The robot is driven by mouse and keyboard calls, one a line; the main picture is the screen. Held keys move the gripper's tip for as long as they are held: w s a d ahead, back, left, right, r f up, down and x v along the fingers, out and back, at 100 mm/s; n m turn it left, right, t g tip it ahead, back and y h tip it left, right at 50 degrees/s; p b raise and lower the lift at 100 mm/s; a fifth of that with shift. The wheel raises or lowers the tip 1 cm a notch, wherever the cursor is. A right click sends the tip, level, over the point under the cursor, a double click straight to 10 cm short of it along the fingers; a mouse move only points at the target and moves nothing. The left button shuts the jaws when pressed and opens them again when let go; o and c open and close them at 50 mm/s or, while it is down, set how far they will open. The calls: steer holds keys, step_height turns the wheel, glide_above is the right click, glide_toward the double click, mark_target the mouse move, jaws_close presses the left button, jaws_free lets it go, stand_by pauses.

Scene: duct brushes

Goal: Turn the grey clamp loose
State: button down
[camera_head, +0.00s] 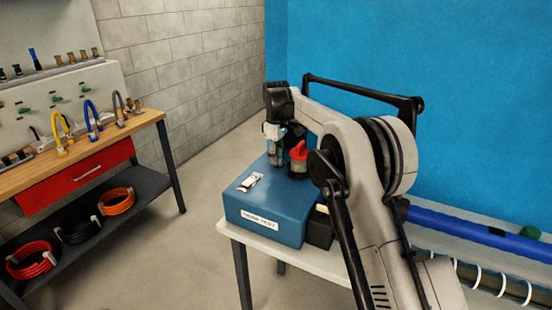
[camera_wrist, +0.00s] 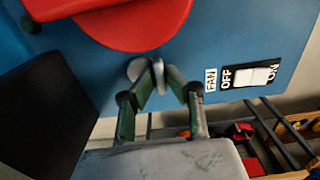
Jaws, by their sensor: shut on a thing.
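The grey clamp (camera_wrist: 160,77) shows in the wrist view as a small grey lever beside a round grey spot on the face of the blue box (camera_head: 265,212). My gripper (camera_wrist: 161,82) has its two green-sided fingers closed around the clamp, one on each side. The clamp cannot be made out there, as my gripper covers that place.
A red-topped part (camera_head: 299,152) stands close beside my gripper on the box; its red disc (camera_wrist: 135,22) also shows in the wrist view. A white fan switch (camera_wrist: 250,76) is on the box. A dark block (camera_head: 319,228) stands beside it. A workbench (camera_head: 90,150) is at left.

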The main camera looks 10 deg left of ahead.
steer(key=c, duration=1.8)
jaws_free()
steer(key=shift+r, duration=0.1)
step_height(320, 180, up, 12)
steer(key=shift+f, duration=0.1)
